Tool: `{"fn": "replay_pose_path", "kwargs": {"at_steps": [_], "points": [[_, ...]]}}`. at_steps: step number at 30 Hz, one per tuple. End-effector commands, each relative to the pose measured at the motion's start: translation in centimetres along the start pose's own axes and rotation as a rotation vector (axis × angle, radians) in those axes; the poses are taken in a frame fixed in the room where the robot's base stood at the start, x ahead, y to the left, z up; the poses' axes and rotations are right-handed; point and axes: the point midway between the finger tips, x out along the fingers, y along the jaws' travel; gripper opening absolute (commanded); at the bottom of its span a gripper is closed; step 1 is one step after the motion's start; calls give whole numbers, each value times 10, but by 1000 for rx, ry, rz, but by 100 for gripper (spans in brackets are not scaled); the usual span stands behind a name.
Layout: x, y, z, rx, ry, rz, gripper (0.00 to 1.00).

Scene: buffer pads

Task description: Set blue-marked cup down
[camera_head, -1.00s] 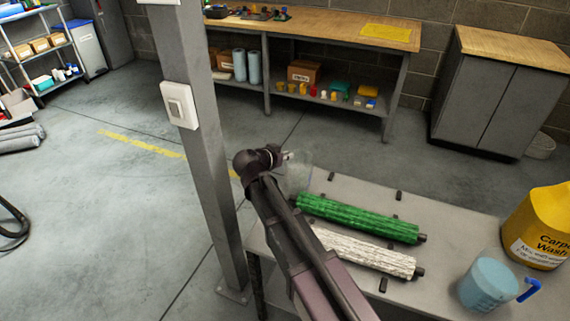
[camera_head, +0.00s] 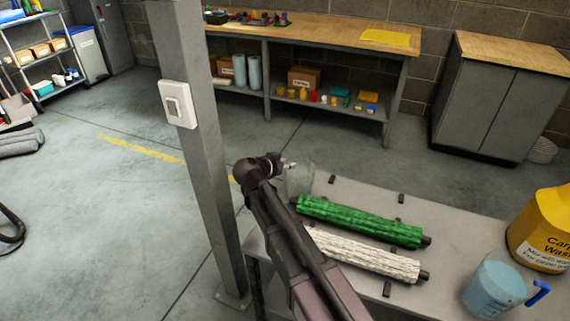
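A clear, see-through cup (camera_head: 300,179) is at the far left end of the grey table (camera_head: 450,226), just beyond the green roller. No blue mark can be made out on it. My gripper (camera_head: 287,165) is at the cup's upper left side, at the end of my arm. The fingers are too small and partly hidden, so I cannot tell whether they are shut on the cup. Whether the cup's base touches the table is also unclear.
A green roller (camera_head: 360,221) and a white roller (camera_head: 365,255) lie on the table. A blue measuring jug (camera_head: 494,288) and a yellow jug (camera_head: 545,230) stand at the right. A grey post (camera_head: 202,150) rises close left of my arm.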

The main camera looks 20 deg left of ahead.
Motion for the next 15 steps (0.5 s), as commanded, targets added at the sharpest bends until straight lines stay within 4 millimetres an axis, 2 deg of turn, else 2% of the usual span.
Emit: {"fn": "replay_pose_path", "kwargs": {"at_steps": [15], "points": [[-1, 1, -2, 1, -2, 1, 45]]}}
